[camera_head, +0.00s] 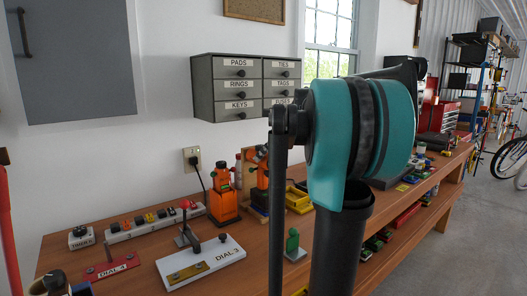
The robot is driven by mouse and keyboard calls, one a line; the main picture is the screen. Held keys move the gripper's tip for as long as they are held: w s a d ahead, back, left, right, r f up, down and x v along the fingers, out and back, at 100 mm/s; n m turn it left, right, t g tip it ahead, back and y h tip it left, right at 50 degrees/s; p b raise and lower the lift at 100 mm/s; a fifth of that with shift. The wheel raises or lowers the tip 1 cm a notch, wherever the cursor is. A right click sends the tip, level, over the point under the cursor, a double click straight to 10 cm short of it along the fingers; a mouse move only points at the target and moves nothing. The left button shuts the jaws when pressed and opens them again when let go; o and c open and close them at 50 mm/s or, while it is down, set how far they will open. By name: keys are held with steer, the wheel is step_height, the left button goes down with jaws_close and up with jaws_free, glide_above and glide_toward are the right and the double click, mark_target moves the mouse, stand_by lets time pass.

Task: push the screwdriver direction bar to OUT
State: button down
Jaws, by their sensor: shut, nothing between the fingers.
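Two orange upright tools stand on the wooden workbench, left of my arm. The nearer one (222,204) has a darker upper part and a small green spot near its top. The farther one (262,172) is partly hidden behind my arm. Either could be the screwdriver; the view is too small to tell which. I cannot make out a direction bar or the word OUT on either. My teal and black arm links stand in front of the bench. The gripper end does not show.
The workbench (135,254) also holds a white power strip (154,225), a white DIAL 3 plate (201,263), a red DIAL 4 plate (111,268) and a green piece (293,242). A grey labelled drawer cabinet (228,88) hangs above. My arm hides part of the bench.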

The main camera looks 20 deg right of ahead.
steer(key=w+a+f, duration=0.4)
steer(key=a, duration=0.2)
steer(key=shift+f, duration=0.25)
steer(key=shift+s, duration=0.1)
steer(key=shift+s+a, duration=0.35)
steer(key=shift+a, duration=0.5)
steer(key=shift+d, duration=0.1)
